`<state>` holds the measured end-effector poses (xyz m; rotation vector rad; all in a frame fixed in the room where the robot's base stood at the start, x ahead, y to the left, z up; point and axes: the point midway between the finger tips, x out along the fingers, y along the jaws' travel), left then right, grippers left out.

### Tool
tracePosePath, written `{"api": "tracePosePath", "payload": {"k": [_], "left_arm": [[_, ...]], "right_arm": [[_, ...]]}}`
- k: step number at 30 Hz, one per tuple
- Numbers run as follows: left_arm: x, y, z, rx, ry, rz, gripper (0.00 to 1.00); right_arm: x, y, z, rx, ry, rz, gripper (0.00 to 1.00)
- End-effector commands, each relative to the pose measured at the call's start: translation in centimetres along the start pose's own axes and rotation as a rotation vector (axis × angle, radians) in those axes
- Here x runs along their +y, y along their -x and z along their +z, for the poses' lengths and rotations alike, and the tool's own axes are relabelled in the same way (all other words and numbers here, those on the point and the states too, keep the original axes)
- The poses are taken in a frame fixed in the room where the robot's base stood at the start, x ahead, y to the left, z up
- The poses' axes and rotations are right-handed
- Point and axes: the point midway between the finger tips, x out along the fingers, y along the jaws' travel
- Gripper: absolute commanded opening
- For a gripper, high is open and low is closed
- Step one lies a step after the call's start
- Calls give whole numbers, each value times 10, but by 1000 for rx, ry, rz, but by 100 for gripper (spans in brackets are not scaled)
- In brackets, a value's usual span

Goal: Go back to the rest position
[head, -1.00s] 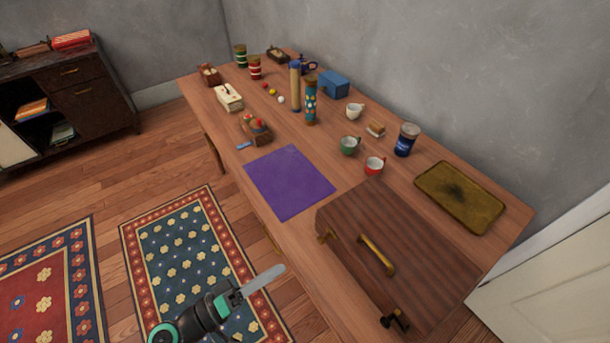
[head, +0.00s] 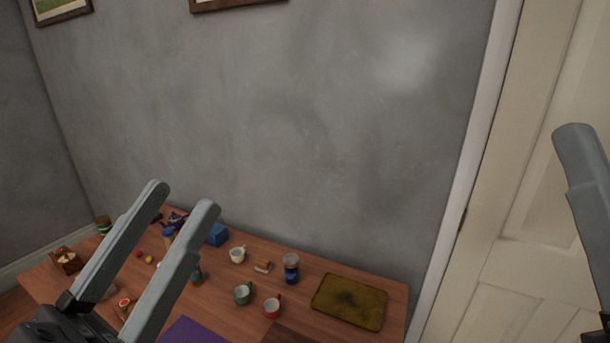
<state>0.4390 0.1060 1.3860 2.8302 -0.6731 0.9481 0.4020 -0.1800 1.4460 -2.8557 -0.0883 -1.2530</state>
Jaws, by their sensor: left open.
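My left gripper (head: 181,195) is raised in front of the left part of the table, its two long grey fingers parallel and apart with nothing between them. My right gripper (head: 578,150) shows only as a grey finger at the right edge, in front of the door; the rest is out of frame, so its opening cannot be told. Both grippers appear clear of the tabletop things.
A purple mat (head: 188,333) lies in front. A grey wall stands behind.

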Motion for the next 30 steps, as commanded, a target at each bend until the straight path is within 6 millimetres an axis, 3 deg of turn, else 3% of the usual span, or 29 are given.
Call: {"api": "tracePosePath", "payload": {"k": [1, 3, 6, 8, 17, 24, 30], "left_arm": [[-4, -6, -36, 68, -62, -46, 58], [-20, -1, -73, 148, -149, -153, 58], [-54, 19, -91, 187, -235, -339, 58], [-56, -8, -123, 186, -215, -329, 58], [-64, -82, -222, 181, -215, -327, 58], [-71, -155, -320, 180, -215, -327, 58], [-76, -199, -381, 179, -215, -327, 58]], "right_arm": [[0, -4, -4, 0, 0, 0, 50], [0, -3, -3, 0, 0, 0, 50], [0, -2, -2, 0, 0, 0, 50], [0, -33, -29, -4, 0, 0, 50], [0, -126, -116, 0, 0, 0, 50], [1, -216, -199, 0, 0, 0, 50], [1, -271, -250, 0, 0, 0, 50]]}}
